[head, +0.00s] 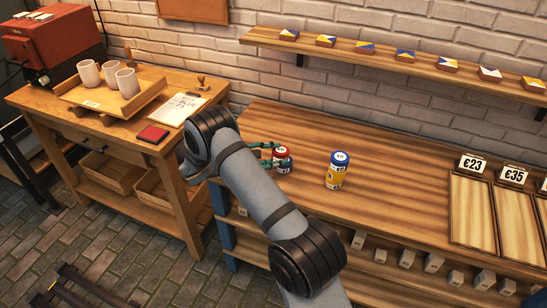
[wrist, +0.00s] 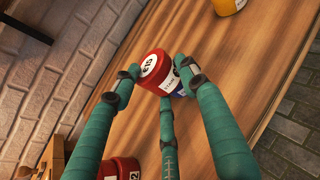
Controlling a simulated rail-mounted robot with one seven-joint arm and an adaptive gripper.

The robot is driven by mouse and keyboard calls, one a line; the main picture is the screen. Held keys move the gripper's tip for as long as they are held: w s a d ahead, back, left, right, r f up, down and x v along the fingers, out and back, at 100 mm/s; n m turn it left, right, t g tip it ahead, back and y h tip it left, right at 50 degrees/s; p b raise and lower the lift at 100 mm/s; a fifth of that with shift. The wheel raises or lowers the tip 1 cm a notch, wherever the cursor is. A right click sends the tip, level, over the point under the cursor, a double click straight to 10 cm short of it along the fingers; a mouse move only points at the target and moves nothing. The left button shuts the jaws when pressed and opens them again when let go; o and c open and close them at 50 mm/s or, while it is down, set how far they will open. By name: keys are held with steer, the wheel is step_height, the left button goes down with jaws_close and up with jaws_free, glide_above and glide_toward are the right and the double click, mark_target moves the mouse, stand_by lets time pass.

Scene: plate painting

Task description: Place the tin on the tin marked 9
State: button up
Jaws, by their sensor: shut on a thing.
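My gripper (wrist: 158,78) is shut around a red-lidded tin (wrist: 153,65), with its green fingers on the tin's sides. The tin has a white label with dark marks and a bit of blue below; it is tilted in the wrist view. In the head view the red tin (head: 281,154) is over the wooden bench; I cannot tell whether it touches what is under it. A blue-topped tin (head: 340,158) stands on a yellow tin (head: 334,180) to the right. Another red tin (wrist: 120,169) with a white label shows at the wrist view's bottom edge. I cannot read a 9 on any tin.
Price-marked trays (head: 472,208) lie at the bench's right end. The bench top (head: 400,190) is clear between them and the stacked tins. A wall shelf (head: 390,62) with small boxes runs above. A side table (head: 150,150) at left holds a mug tray (head: 75,92).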

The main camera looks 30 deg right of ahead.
steer(key=shift+s+f, duration=0.1)
steer(key=shift+f, duration=0.3)
steer(key=o, duration=1.1)
steer(key=shift+f, duration=0.1)
steer(key=shift+c, duration=0.2)
steer(key=o, duration=0.5)
steer(key=shift+c, duration=0.2)
steer(key=shift+f+b, duration=0.3)
steer(key=b+v, duration=0.1)
steer(key=v, duration=0.8)
steer(key=shift+b, duration=0.3)
steer(key=shift+o, duration=0.5)
steer(key=shift+v, duration=0.75)
